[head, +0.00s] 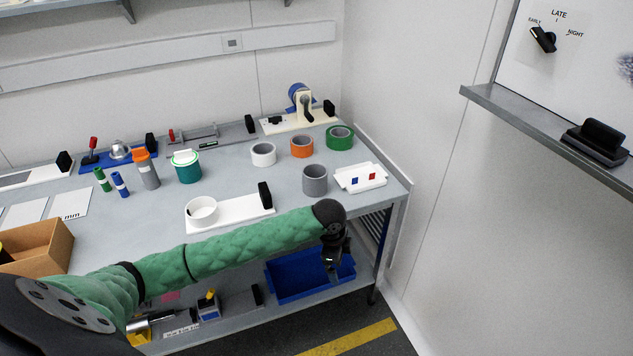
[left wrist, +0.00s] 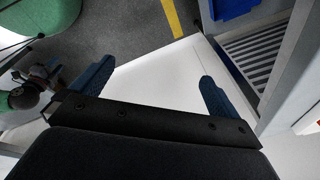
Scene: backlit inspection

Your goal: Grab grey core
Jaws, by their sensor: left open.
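The grey core (head: 314,180) looks like a short, thick grey ring or roll. It stands on the workbench near its right end, left of a white tray, with its open top showing. My left gripper (head: 333,275) hangs beyond the bench's front edge, below and right of the grey core and apart from it. In the left wrist view its two blue fingers (left wrist: 155,84) are spread wide with nothing between them. The grey core does not show there. A dark end beside green sleeve at the left of that view looks like my right gripper (left wrist: 45,74); its jaws are unclear.
White (head: 263,154), orange (head: 302,147) and green (head: 340,138) rolls stand behind the grey core. The white tray (head: 372,184) holds small coloured squares. A white fixture (head: 235,212) lies to the left. A blue bin (head: 290,284) sits below the bench top. A wall closes the right.

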